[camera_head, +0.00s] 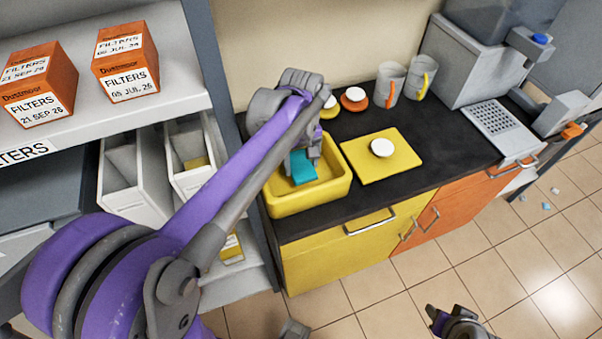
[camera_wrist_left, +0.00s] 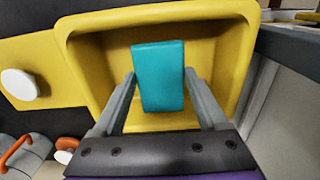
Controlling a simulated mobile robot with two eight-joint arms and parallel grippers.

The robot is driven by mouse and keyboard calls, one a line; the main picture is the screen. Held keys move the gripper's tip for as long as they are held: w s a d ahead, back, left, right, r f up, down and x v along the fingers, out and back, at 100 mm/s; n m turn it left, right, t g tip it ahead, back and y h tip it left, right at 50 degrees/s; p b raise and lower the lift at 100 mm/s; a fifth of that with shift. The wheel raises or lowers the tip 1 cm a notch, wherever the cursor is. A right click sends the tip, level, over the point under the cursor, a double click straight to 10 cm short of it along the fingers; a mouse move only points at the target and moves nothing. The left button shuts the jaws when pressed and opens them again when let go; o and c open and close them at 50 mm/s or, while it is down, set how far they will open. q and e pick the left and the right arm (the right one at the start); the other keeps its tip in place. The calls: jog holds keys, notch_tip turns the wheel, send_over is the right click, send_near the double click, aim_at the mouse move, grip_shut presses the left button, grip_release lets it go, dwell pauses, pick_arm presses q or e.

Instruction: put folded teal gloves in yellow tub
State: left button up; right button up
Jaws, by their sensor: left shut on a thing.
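The folded teal gloves (camera_head: 302,168) are a flat teal block at the yellow tub, and they also show in the left wrist view (camera_wrist_left: 159,76). My left gripper (camera_head: 305,160) is shut on the gloves, with a finger on each side (camera_wrist_left: 158,88). The yellow tub (camera_head: 335,188) stands on the dark counter, and its rim surrounds the gloves in the left wrist view (camera_wrist_left: 82,24). I cannot tell whether the gloves touch the tub floor. My right gripper (camera_head: 448,318) is low at the bottom right over the tiled floor; its jaw state is unclear.
A yellow mat (camera_head: 400,160) with a white-topped round object (camera_head: 382,147) lies right of the tub. Two grey mugs (camera_head: 389,82) stand behind. A grey machine (camera_head: 470,65) is at the right. Shelves with orange filter boxes (camera_head: 127,62) stand left.

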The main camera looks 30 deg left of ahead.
aim_at(301, 173)
pick_arm(q)
jog(key=shift+f, duration=2.7)
jog(key=shift+w, duration=0.1)
jog(key=shift+f+b, duration=0.2)
jog(key=shift+b, duration=0.15)
jog(key=o, duration=1.2)
jog(key=shift+r, duration=0.2)
jog(key=shift+r, duration=0.3)
notch_tip(301, 173, up, 12)
jog(key=shift+f+p, duration=0.25)
jog(key=shift+p, duration=0.5)
